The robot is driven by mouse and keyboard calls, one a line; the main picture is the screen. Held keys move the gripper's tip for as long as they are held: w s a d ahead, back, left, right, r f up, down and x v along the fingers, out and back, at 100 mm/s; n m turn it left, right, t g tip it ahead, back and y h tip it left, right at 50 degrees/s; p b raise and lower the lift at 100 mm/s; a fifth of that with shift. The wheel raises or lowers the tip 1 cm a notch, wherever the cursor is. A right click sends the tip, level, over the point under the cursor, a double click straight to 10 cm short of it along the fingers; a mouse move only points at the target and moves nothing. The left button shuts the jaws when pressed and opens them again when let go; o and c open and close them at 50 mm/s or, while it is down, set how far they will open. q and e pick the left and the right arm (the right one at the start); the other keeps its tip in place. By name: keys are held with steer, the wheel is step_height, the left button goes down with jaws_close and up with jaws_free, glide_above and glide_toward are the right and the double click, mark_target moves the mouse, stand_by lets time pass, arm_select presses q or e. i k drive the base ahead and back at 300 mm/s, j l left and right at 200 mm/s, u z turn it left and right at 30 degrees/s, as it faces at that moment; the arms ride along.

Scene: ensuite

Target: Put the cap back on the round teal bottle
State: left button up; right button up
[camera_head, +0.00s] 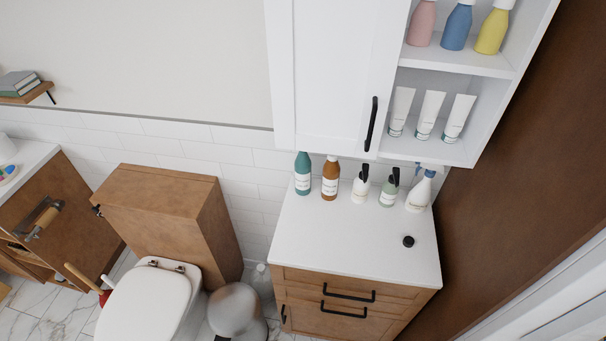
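The round teal bottle (303,175) stands upright at the back left of the white counter (354,250). It has a white label, and its top is right at the lower edge of the wall cabinet, so I cannot tell what is on its neck. A small round black cap (408,241) lies on the counter's right part, near the right edge and apart from the bottles. Neither of my grippers is in view.
An amber bottle (330,178), two pump bottles (360,190) (389,192) and a spray bottle (420,192) stand along the counter's back. A white wall cabinet (327,70) hangs above. The counter's front and middle are clear. A toilet (150,303) stands left.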

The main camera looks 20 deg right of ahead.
mark_target(302, 164)
steer(key=z, duration=1.6)
steer(key=i+l, duration=0.15)
steer(key=l, duration=0.25)
steer(key=i+l, duration=0.15)
steer(key=l, duration=0.2)
steer(key=u, duration=1.8)
steer(key=l, duration=0.05)
